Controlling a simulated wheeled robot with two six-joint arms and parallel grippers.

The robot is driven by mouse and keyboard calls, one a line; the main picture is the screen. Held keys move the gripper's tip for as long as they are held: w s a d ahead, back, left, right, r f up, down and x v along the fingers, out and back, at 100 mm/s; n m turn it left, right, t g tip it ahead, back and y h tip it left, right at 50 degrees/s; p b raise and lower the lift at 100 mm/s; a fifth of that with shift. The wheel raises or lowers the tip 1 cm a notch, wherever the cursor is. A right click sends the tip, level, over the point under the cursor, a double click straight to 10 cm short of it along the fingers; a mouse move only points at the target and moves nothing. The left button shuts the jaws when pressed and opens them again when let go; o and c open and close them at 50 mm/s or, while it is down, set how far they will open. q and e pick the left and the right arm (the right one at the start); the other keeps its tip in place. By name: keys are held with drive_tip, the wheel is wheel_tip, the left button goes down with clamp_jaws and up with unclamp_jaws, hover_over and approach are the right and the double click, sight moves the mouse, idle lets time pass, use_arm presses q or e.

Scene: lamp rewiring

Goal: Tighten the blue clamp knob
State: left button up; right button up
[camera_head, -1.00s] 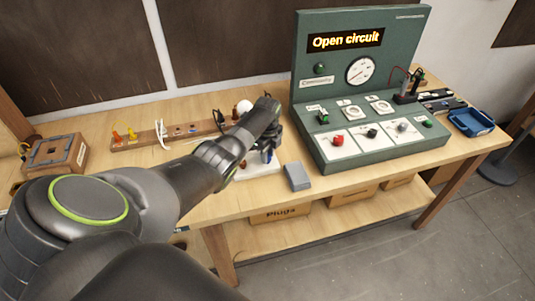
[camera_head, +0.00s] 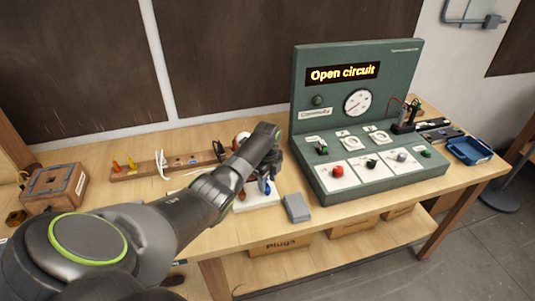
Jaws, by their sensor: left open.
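The blue clamp knob (camera_head: 265,188) shows as a small blue spot on a white base (camera_head: 258,201) on the bench, just below my left gripper. My left gripper (camera_head: 272,172) points down over this base, close to the knob. Its fingers are mostly hidden behind its own wrist, and I cannot tell whether they touch the knob. The jaws are open. A reddish-brown part (camera_head: 242,194) stands on the base left of the blue knob. My right gripper is not in view.
A green test panel (camera_head: 309,84) reading "Open circuit" stands to the right. A grey block (camera_head: 297,208) lies right of the base. A wooden rack (camera_head: 128,176) with colored pegs and a wooden box (camera_head: 50,205) are at left. A blue tray (camera_head: 469,152) is at far right.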

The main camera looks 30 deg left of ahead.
sight(267, 188)
use_arm(q)
wheel_tip(267, 188, up, 15)
drive_tip(key=b, duration=0.2)
drive_tip(key=shift+f, duration=0.15)
idle(0.4)
